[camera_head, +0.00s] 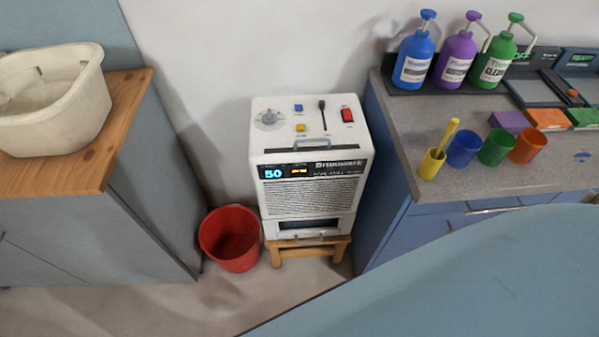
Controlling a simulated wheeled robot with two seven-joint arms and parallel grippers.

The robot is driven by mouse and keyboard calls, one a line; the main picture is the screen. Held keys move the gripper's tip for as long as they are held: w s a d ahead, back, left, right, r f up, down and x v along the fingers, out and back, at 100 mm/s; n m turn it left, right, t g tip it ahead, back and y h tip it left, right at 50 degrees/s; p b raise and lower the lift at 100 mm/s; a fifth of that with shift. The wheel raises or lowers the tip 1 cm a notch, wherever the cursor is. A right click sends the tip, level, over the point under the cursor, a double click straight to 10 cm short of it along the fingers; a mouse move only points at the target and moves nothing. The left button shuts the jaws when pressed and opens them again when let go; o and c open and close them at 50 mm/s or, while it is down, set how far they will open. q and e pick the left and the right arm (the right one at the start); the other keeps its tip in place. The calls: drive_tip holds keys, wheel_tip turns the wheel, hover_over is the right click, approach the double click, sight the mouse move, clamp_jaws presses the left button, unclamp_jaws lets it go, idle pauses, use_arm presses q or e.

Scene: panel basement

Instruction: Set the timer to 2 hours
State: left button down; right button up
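A white dehumidifier-like machine (315,165) stands on a small wooden stool in the middle. Its top panel has a round grey dial (269,118), a blue button (298,108), a yellow button (300,127), a black lever (323,114) and a red rocker switch (347,115). Its front display (312,170) shows "50" in blue and small orange characters beside it, too small to read. No control is legibly labelled as the timer. Neither of my grippers is in view.
A red bucket (232,238) stands left of the wooden stool (309,250). A wooden-topped cabinet (125,105) with a white basin is at left. A grey counter (460,180) with bottles and cups is at right. A large blue-grey surface (470,285) covers the lower right.

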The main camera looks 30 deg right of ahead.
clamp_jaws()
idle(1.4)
